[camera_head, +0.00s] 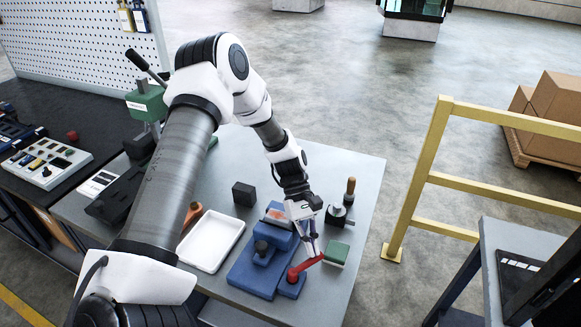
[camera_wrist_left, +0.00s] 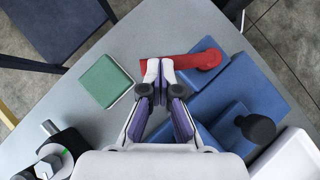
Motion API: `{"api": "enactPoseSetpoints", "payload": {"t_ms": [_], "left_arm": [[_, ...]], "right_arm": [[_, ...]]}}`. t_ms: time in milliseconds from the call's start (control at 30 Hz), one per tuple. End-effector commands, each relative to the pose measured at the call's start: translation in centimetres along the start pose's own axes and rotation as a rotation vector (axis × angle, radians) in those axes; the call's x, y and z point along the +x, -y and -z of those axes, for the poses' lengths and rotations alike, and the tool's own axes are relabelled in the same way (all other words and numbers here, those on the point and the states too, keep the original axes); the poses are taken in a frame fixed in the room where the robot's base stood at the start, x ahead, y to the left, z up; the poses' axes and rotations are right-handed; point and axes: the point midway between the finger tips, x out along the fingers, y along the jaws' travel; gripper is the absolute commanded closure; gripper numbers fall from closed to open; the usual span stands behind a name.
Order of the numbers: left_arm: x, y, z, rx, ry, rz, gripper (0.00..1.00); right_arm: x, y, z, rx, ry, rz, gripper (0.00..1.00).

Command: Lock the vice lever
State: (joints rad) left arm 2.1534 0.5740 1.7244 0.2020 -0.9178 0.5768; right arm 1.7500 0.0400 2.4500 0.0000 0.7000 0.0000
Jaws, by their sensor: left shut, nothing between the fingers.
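The blue vice (camera_head: 250,277) is on the grey bench, with a black knob on top. Its red lever (camera_head: 306,267) pivots on the blue block at the vice's front and points to the upper right. In the left wrist view the lever (camera_wrist_left: 188,65) runs leftward from its round pivot, and the blue vice (camera_wrist_left: 250,88) is right of the fingers. My left gripper (camera_head: 314,250) is shut and empty. Its fingertips (camera_wrist_left: 159,70) are at the lever's free end; whether they touch it I cannot tell. My right gripper is in neither view.
A green block (camera_head: 336,253) lies right beside the lever's end. A metal fixture with a dark knob (camera_head: 340,215) stands behind it. A white tray (camera_head: 211,241) and a black cube (camera_head: 244,194) are to the left. A yellow railing (camera_head: 418,180) stands beyond the bench's right edge.

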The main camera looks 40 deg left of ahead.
Motion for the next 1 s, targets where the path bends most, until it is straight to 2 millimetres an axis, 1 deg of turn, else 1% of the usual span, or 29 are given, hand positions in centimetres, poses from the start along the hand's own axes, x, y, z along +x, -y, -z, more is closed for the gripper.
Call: {"api": "enactPoseSetpoints", "payload": {"t_ms": [1000], "left_arm": [[1.1, -0.5, -1.1, 0.178, -0.001, 0.156, 1.00]], "right_arm": [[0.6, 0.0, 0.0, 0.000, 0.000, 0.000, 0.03]]}}
